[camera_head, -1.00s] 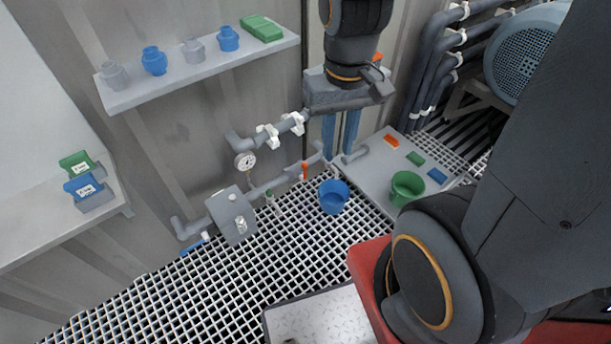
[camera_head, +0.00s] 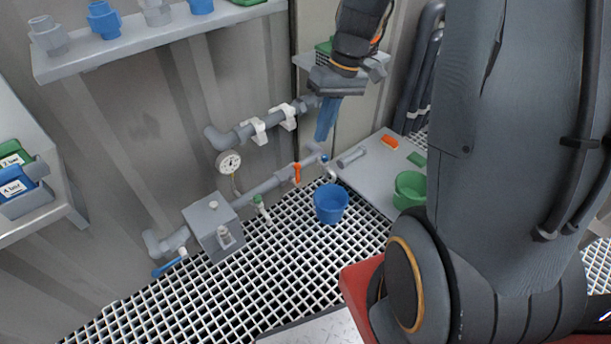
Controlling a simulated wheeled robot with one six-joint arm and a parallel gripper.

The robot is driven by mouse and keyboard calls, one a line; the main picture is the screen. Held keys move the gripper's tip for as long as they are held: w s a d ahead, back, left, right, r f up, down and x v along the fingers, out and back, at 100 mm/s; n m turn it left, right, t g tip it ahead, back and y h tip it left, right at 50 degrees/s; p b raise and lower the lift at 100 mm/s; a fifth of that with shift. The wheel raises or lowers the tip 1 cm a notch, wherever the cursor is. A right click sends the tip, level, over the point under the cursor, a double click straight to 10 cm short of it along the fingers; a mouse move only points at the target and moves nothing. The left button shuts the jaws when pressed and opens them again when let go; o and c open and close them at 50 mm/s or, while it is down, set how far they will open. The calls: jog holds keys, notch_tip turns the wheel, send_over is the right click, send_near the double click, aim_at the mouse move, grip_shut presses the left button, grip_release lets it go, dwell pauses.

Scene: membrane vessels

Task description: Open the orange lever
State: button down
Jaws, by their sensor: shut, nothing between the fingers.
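The orange lever (camera_head: 297,173) is a small upright handle on the lower grey pipe, left of the blue bucket. My gripper (camera_head: 323,137) points down above and slightly right of the lever, in front of the wall. Its blue fingers are together with nothing between them, and they appear apart from the lever. How far the fingers are from the wall is hard to tell.
A blue bucket (camera_head: 331,203) stands on the grating below the pipe. A green-handled valve (camera_head: 258,201), a gauge (camera_head: 229,163) and a blue lever (camera_head: 169,266) lie left along the piping. A green bucket (camera_head: 410,189) stands on a grey platform (camera_head: 373,182) at right.

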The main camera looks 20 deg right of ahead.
jog(key=w+d+f+n+t+y+b, duration=0.1)
jog(key=w+d+f+b, duration=0.3)
jog(key=w+f+b, duration=0.3)
jog(key=w+d+f+n+t+y+b, duration=0.15)
jog(key=w+d+f+b, duration=0.3)
jog(key=f, duration=0.45)
jog(key=w+d+f+n+y+b, duration=0.1)
jog(key=w+d+f+b, duration=0.3)
jog(key=w+f+b, duration=0.4)
jog(key=b, duration=0.3)
send_near(298, 175)
jog(key=shift+w+a+f, duration=0.85)
jog(key=shift+w+f, duration=0.1)
jog(key=shift+f, duration=1.6)
jog(key=shift+m+t, duration=0.25)
jog(key=shift+p, duration=0.35)
